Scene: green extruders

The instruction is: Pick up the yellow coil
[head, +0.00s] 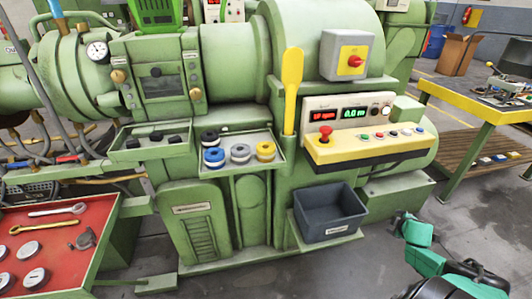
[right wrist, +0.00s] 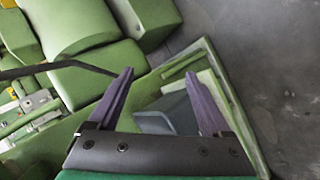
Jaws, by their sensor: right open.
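The yellow coil (head: 266,149) lies on a green tray shelf (head: 284,164) of the machine in the head view, at the right end of a group of coils. It is apart from any gripper. My right gripper (right wrist: 160,76) shows in the right wrist view with its two purple fingers spread wide and nothing between them. Part of my right arm (head: 424,262) shows at the lower right of the head view, well to the right of the coil. The coil cannot be made out in the right wrist view. My left gripper is not in view.
Blue, grey and dark coils (head: 213,156) sit beside the yellow one. A yellow paddle (head: 292,82) stands upright just right of the tray. A control panel (head: 368,152) juts out further right, above a grey bin (head: 331,229). A red-topped cart (head: 62,222) stands at left.

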